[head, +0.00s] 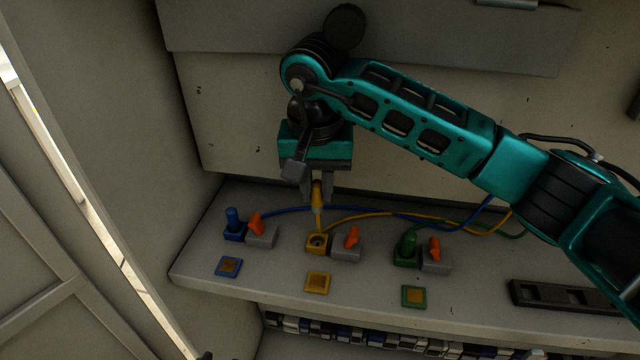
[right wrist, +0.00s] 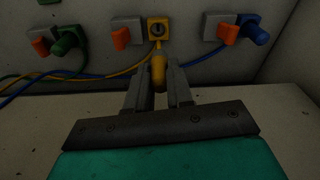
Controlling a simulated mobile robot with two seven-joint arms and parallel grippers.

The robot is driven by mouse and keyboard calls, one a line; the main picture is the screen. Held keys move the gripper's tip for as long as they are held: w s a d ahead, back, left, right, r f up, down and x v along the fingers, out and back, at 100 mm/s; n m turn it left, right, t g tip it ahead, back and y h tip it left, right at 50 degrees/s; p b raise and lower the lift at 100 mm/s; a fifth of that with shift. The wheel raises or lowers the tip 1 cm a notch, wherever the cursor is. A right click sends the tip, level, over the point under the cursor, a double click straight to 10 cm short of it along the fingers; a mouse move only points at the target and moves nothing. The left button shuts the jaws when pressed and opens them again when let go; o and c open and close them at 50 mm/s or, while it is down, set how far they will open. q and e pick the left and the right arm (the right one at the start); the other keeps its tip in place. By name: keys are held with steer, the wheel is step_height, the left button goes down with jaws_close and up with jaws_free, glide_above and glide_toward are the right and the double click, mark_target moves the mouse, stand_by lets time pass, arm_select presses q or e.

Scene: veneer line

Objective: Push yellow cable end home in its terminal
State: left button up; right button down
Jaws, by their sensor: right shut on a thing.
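The yellow cable end (head: 317,196) is held upright between the fingers of my right gripper (head: 317,184), which is shut on it. Its tip is just above the yellow terminal (head: 317,244), whose round hole shows open. In the right wrist view the yellow cable end (right wrist: 158,72) sits between the fingertips of the right gripper (right wrist: 158,84), with the yellow terminal (right wrist: 158,28) beyond it. The yellow cable (head: 375,215) runs off to the right. An orange lever (head: 352,237) on a grey block stands right of the yellow terminal. My left gripper is not in view.
A blue plug (head: 232,218) stands in the blue terminal at left, and a green plug (head: 409,243) in the green terminal at right. Each has an orange lever beside it. Colored square plates lie in front. A black tray (head: 560,296) lies at right.

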mark_target(317, 212)
steer(key=shift+s, duration=0.1)
steer(key=shift+f, duration=1.75)
steer(key=shift+f+b, duration=0.5)
steer(key=shift+f, duration=0.6)
steer(key=shift+f+b, duration=0.1)
steer(key=shift+b, duration=0.35)
steer(key=shift+b, duration=0.4)
